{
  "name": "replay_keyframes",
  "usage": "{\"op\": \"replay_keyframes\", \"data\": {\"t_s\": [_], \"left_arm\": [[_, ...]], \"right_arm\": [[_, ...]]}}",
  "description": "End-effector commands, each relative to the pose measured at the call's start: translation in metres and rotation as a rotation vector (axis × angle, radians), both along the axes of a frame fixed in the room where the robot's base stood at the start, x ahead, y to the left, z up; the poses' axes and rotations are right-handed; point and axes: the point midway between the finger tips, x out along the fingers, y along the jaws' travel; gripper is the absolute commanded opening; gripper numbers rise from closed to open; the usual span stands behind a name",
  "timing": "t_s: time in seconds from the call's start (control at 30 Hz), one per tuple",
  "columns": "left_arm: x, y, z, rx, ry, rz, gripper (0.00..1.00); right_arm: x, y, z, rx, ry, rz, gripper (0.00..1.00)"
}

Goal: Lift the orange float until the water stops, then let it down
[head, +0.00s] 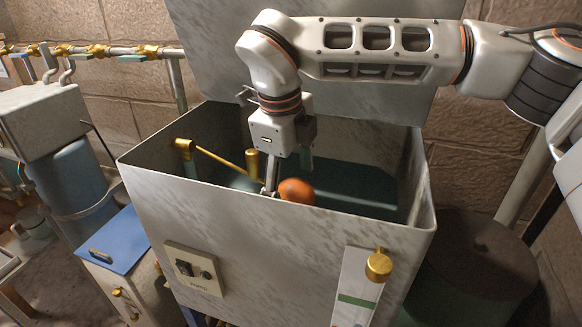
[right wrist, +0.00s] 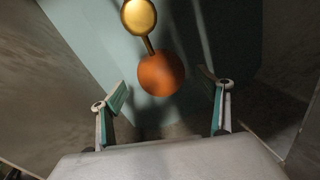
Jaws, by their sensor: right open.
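The orange float (head: 297,191) sits inside the grey metal tank, close to its front wall. A thin brass rod (head: 220,161) runs toward it from a brass valve (head: 183,146) at the tank's left side. My right gripper (head: 285,178) reaches down into the tank, open, with its fingers near the float. In the right wrist view the float (right wrist: 161,74) shows between and beyond the two spread fingers, with a brass piece (right wrist: 139,16) behind it. I cannot tell whether a finger touches it. Running water cannot be made out. My left gripper is not in view.
The tank's front rim (head: 330,212) and side walls stand close around the gripper. A switch box (head: 193,269) and a gauge strip with a brass knob (head: 379,266) are on the front. A dark round drum (head: 475,262) stands at right, a blue-topped cabinet (head: 112,243) at left.

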Motion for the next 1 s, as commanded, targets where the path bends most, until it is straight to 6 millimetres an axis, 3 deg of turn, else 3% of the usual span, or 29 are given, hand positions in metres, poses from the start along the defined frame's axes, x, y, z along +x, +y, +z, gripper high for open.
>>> {"op": "replay_keyframes", "data": {"t_s": [0.3,0.7,0.87,1.0], "left_arm": [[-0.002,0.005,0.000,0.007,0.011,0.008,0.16],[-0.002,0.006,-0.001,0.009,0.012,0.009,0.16],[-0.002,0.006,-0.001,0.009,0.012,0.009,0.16],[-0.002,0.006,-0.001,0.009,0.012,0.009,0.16]], "right_arm": [[0.006,-0.004,-0.039,0.001,0.002,0.000,0.76],[0.008,-0.005,-0.046,0.002,0.000,0.001,0.76],[0.008,-0.005,-0.046,0.002,0.000,0.002,0.35],[0.008,-0.005,-0.046,0.002,0.000,0.002,0.34]]}}
